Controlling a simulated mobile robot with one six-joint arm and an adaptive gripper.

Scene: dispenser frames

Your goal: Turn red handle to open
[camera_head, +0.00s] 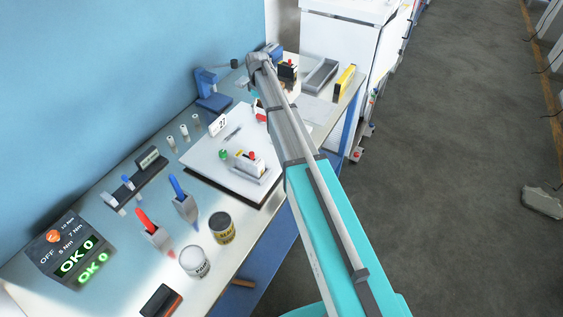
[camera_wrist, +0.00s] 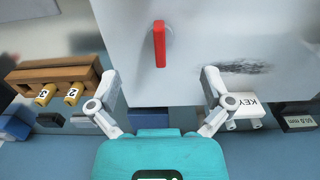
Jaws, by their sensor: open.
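In the wrist view, the red handle (camera_wrist: 159,44) is a slim upright bar on a pale grey panel (camera_wrist: 215,30). It stands near the top middle of the picture, with a round mount partly showing behind it. My gripper (camera_wrist: 160,80) is open, with one finger to the lower left of the handle and one to the lower right. The handle lies beyond the fingertips, centred between them and not touched. The space between the fingers is empty. In the head view my arm reaches away over the bench, and I cannot make out the handle or the fingers there.
In the wrist view, a brown rack (camera_wrist: 52,74) with numbered yellow tags is at left, close to the left finger. A white KEY tag (camera_wrist: 248,106) is near the right finger. In the head view, the bench holds cans, a white board (camera_head: 205,155) and a blue stand (camera_head: 212,92).

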